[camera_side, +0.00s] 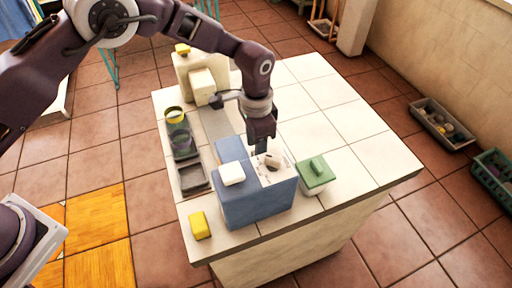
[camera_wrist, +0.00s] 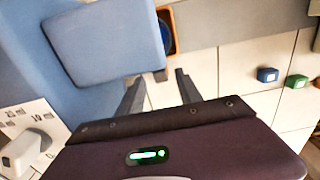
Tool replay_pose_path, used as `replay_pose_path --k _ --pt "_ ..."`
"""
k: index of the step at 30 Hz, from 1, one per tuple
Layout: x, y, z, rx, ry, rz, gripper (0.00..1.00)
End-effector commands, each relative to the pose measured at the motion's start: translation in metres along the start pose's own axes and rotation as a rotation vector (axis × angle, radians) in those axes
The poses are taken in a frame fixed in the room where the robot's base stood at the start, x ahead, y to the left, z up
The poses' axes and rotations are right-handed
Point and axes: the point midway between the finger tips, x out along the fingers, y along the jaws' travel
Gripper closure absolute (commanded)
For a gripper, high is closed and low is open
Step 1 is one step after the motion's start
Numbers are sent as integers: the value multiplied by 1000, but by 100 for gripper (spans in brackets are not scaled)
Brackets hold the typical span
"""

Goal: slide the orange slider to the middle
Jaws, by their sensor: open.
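A blue box (camera_side: 250,203) stands near the front of the tiled counter. Its top carries a white block (camera_side: 232,173) and a pale marked panel with a grey-white knob (camera_side: 272,161). In the wrist view, the panel (camera_wrist: 45,118) shows printed numbers, with a white knob (camera_wrist: 22,150) on it. My gripper (camera_side: 262,148) points down just above the panel in the side view. In the wrist view its two fingers (camera_wrist: 158,88) are apart with nothing between them. An orange-edged piece (camera_wrist: 171,14) with a dark blue middle is partly hidden behind a blue block; I cannot tell whether it is the slider.
A green box with a knob (camera_side: 315,174) stands right of the blue box. A yellow block (camera_side: 200,225) lies at the front left. The counter's right side is clear.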

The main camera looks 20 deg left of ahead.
Motion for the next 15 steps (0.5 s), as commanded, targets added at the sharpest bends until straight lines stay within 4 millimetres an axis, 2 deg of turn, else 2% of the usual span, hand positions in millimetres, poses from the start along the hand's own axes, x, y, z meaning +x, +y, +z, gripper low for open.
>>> replay_pose_path --k 4,11,15 --pt "15 0 0 -1 0 0 58" --pt "16 0 0 -1 2 -1 58" --pt "16 0 0 -1 2 -1 82"
